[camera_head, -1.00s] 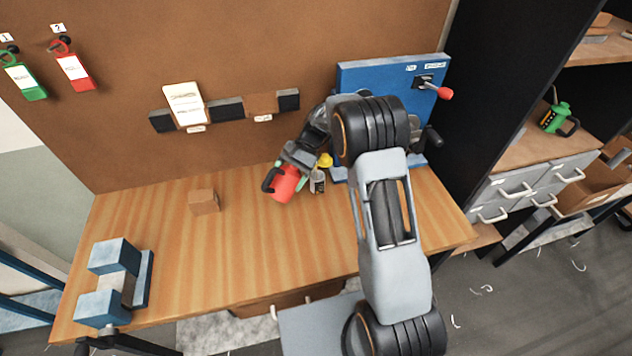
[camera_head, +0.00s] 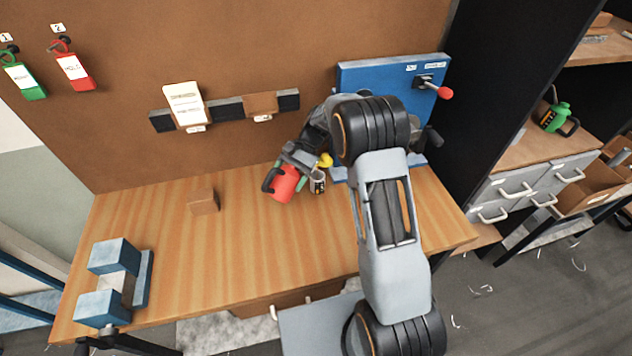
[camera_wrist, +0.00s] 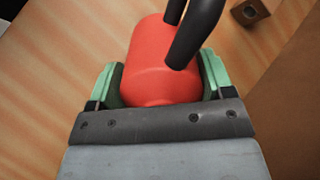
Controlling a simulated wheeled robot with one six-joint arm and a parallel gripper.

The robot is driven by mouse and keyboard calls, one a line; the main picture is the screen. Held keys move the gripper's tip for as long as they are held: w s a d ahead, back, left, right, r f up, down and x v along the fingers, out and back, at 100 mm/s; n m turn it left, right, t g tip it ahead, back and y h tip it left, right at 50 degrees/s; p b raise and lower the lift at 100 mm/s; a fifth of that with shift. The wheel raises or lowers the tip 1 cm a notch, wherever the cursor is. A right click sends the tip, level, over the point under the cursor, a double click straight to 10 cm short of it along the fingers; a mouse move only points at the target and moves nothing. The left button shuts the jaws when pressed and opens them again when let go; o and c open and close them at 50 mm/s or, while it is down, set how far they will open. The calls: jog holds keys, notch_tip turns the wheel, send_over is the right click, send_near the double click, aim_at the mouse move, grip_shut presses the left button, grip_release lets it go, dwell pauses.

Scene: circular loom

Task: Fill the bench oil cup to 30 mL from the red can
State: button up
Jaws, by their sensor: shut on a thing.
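My gripper (camera_wrist: 160,88) is shut on the red can (camera_wrist: 165,62), its green pads on both sides of the can's body. The can's black handle (camera_wrist: 196,30) faces up in the wrist view. In the head view the red can (camera_head: 284,183) hangs tilted at the end of my arm, over the back of the bench. The oil cup (camera_head: 317,182), a small pale cup with dark markings, stands on the bench just right of the can. Its fill level cannot be made out. The can's spout is not clear; a yellow piece (camera_head: 326,160) shows above the cup.
A blue panel (camera_head: 385,85) with a red-knobbed lever (camera_head: 444,92) stands behind my arm. A small brown block (camera_head: 204,201) and a blue vise-like fixture (camera_head: 115,280) sit on the bench (camera_head: 240,250). A green can (camera_head: 556,117) is on the right shelf. The bench middle is clear.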

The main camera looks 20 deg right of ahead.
jog(key=shift+s+a+f+t+h+b, duration=0.15)
jog(key=shift+f+t+h+b, duration=0.2)
jog(key=shift+f+h, duration=0.3)
dwell(0.7)
notch_tip(320, 180, down, 3)
jog(key=shift+a+f+t+h+b, duration=0.15)
jog(key=shift+t+h+b, duration=0.6)
jog(key=shift+h+b, duration=0.4)
jog(key=f+h+b, duration=0.1)
jog(key=f+t+h, duration=0.1)
jog(key=f, duration=0.1)
jog(key=d+f+t+h+b, duration=0.1)
jog(key=shift+w+f+h+b, duration=0.15)
jog(key=shift+w+h+b, duration=0.15)
jog(key=shift+b, duration=0.05)
jog(key=s+r+p, duration=0.3)
jog(key=s+r, duration=0.2)
